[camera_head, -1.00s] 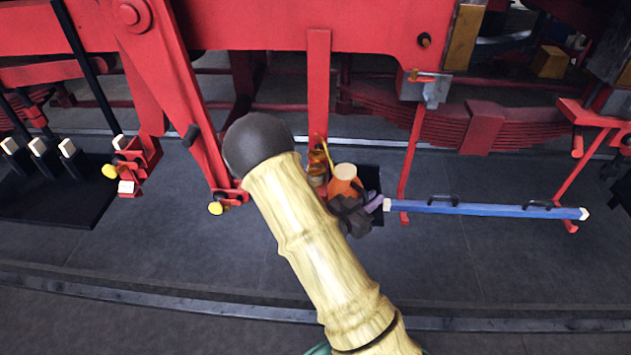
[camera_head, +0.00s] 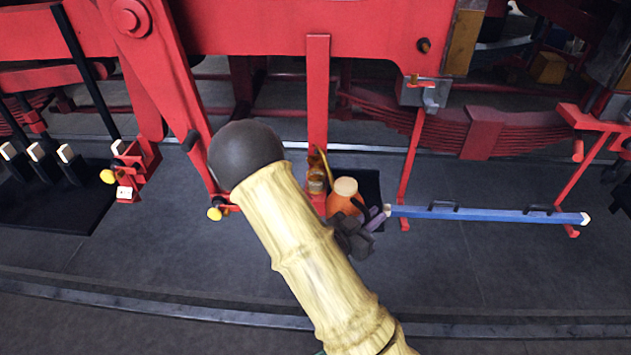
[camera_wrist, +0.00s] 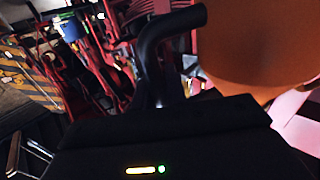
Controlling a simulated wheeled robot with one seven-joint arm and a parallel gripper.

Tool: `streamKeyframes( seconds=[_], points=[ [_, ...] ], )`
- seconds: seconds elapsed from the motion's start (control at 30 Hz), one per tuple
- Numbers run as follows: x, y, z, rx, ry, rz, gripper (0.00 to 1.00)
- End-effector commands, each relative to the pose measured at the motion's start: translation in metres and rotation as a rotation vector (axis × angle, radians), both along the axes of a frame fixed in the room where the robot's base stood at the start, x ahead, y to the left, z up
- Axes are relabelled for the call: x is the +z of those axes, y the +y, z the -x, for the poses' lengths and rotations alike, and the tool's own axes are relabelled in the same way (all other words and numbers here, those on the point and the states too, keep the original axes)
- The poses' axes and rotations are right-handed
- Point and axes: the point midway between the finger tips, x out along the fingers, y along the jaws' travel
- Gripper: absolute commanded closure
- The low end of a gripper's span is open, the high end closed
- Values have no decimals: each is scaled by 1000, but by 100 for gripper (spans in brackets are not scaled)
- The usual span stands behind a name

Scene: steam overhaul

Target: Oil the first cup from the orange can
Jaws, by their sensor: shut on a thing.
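The orange can (camera_head: 340,203) with its pale cap sits in the middle of the head view, beside the red vertical post. It also fills the upper right of the wrist view (camera_wrist: 265,45), with a black curved handle (camera_wrist: 165,35) beside it. My gripper (camera_head: 354,229) is shut on the can. A small amber, brass-coloured cup (camera_head: 316,183) shows just left of the can, at the foot of the post. A thin brassy spout-like piece rises above this cup; I cannot tell whether it touches the cup. Part of the can's lower side is hidden by my arm and gripper.
A dark tray (camera_head: 370,186) lies behind the can. A blue bar (camera_head: 480,214) with black handles extends to the right. Red hangers (camera_head: 412,165) and leaf springs (camera_head: 485,130) stand close by. A black tray with levers (camera_head: 60,205) is at left. The front floor is clear.

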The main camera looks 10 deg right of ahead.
Motion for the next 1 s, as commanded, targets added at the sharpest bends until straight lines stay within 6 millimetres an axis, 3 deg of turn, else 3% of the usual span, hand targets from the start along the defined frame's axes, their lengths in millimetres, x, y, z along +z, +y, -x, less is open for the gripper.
streamKeyframes(
  seconds=[0.27,1.0],
  points=[
    [6,8,25,1,-3,1,100],
    [10,17,47,3,-3,1,100]
  ],
)
